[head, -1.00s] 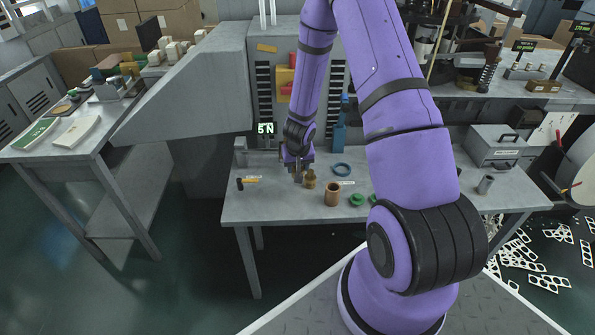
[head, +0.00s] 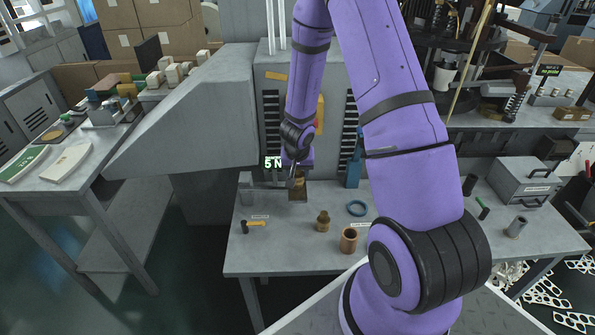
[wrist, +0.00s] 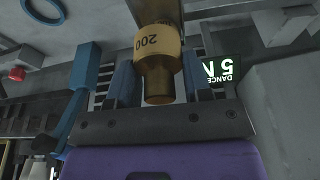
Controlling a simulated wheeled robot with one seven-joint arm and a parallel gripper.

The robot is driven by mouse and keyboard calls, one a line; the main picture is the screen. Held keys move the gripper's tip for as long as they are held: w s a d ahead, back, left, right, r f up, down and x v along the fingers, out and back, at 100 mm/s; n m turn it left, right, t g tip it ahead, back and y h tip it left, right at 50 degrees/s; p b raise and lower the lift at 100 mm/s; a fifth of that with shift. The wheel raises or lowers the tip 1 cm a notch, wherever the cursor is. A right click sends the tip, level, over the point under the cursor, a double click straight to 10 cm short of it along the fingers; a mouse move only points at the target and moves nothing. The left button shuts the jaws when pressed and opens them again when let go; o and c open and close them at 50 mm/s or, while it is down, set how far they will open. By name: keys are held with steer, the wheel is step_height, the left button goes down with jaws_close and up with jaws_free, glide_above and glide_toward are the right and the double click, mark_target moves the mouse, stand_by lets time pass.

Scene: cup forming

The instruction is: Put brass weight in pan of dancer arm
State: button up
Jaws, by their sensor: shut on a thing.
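My gripper (head: 297,172) is shut on a brass weight (head: 298,192), holding it over the back of the grey bench. In the wrist view, the held weight (wrist: 158,48) carries an upside-down "200" mark, with its narrow end between the fingers (wrist: 160,85). The dancer arm (head: 262,184) is a grey fitting at the back left of the bench, beside the weight, below a lit "5 N" sign (head: 273,162). The sign also shows in the wrist view (wrist: 222,70). I cannot make out the pan or whether the weight touches it.
Another brass weight (head: 323,221), a brown cup (head: 348,239) and a blue ring (head: 357,208) stand on the bench (head: 285,250). A small dark-and-orange tool (head: 254,224) lies front left. The bench's front-left area is mostly clear.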

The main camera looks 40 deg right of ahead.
steer(key=shift+f, duration=0.1)
glide_above(298, 193)
steer(key=shift+s+a+f, duration=0.15)
steer(key=shift+a+f, duration=0.05)
steer(key=shift+f, duration=0.85)
steer(key=shift+s+a+f, duration=0.15)
steer(key=shift+f, duration=0.9)
steer(key=shift+f, duration=1.4)
stand_by(0.7)
steer(key=o, duration=1.6)
steer(key=shift+r, duration=0.15)
steer(key=shift+r, duration=3.9)
